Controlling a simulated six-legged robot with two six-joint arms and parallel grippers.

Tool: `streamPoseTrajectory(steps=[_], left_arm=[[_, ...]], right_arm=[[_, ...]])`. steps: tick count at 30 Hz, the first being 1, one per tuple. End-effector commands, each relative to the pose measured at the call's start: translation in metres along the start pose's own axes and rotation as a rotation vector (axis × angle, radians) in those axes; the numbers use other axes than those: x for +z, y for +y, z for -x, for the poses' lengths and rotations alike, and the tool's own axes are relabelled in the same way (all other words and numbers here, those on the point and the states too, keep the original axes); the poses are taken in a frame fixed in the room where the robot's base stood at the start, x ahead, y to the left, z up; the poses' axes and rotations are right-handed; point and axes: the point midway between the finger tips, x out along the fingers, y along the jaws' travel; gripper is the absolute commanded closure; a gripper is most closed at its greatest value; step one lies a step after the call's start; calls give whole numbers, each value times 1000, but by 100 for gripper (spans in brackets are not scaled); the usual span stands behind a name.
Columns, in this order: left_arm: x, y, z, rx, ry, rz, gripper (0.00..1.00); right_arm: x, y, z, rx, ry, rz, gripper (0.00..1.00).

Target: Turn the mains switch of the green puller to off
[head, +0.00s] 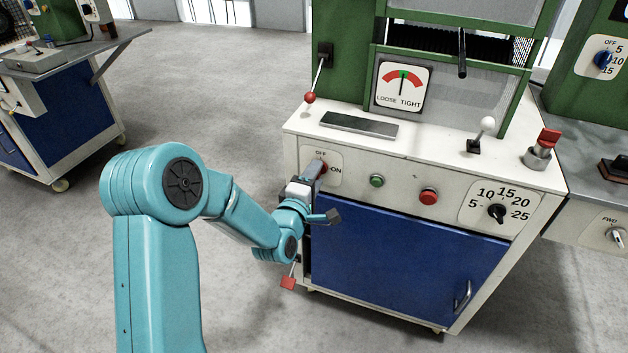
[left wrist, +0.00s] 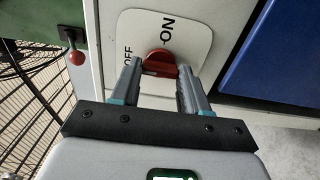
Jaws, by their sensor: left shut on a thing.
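The green puller (head: 455,60) stands on a white cabinet with a blue door. Its mains switch is a red knob on a white plate at the left end of the front panel, marked OFF above and ON to the right. My left gripper (head: 314,172) is at this switch and hides much of it in the head view. In the left wrist view the red knob (left wrist: 158,62) sits between the two fingertips of my left gripper (left wrist: 159,70), which is shut on it. The knob's exact pointing direction is hard to tell. My right gripper is not in view.
Right of the switch are a green button (head: 377,181), a red button (head: 428,197) and a speed dial (head: 497,213). A red-ball lever (head: 310,97) stands above the switch. A red-tipped handle (head: 288,282) hangs low near my wrist. Other machines stand left and right.

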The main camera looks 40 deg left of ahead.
Motion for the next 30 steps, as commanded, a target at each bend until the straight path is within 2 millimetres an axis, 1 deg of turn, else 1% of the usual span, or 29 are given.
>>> streamPoseTrajectory(steps=[11, 12, 14, 30], left_arm=[[0, 3, -1, 7, 1, 6, 86], [0, 3, -1, 7, 1, 6, 49], [0, 2, -1, 7, 1, 5, 30], [1, 0, -1, 2, -1, 4, 30]], right_arm=[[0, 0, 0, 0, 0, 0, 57], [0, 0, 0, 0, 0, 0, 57], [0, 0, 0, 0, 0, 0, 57], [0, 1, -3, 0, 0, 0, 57]])
